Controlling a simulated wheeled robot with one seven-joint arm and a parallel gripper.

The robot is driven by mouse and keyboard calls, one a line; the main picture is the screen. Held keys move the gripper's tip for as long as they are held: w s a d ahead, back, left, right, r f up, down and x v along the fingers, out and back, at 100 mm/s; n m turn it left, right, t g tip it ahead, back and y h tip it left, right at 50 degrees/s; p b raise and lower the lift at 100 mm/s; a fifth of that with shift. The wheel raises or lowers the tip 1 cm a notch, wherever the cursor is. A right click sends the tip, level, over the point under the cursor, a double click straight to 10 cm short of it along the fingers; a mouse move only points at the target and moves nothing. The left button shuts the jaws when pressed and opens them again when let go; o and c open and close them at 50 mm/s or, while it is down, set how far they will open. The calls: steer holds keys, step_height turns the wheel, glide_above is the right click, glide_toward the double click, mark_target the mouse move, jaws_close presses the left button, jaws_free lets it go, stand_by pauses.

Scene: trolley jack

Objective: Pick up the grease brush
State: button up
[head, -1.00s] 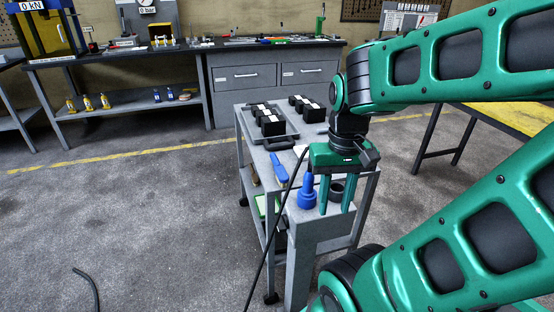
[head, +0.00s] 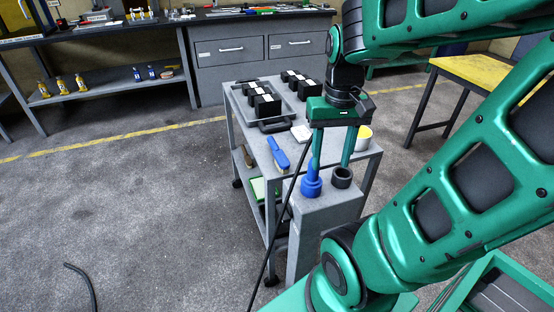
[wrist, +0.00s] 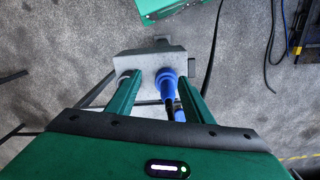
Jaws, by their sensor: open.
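A flat brush with a blue handle (head: 278,152), which looks like the grease brush, lies on the trolley's top (head: 262,158), near its left edge. My gripper (head: 331,167) is open and empty, its fingers pointing down, to the right of the brush and apart from it. In the wrist view, my gripper (wrist: 158,76) hangs over the grey block at the trolley's end.
A blue stepped piece (head: 311,182) and a dark ring (head: 342,177) stand on the grey block, close to my fingers. A tray (head: 289,120) with black blocks, a white pad (head: 301,133) and a yellow-white tub (head: 363,138) share the trolley. A black cable hangs beside it.

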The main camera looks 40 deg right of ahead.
steer(key=w+d+n, duration=0.1)
steer(key=w, duration=1)
steer(key=n, duration=0.2)
glide_above(278, 151)
step_height(278, 151, down, 4)
steer(key=f, duration=0.4)
steer(key=shift+s+a+f, duration=0.1)
steer(key=shift+s+a, duration=0.05)
steer(key=shift+a, duration=0.1)
steer(key=shift+d+f, duration=0.2)
steer(key=shift+f, duration=2.85)
jaws_close()
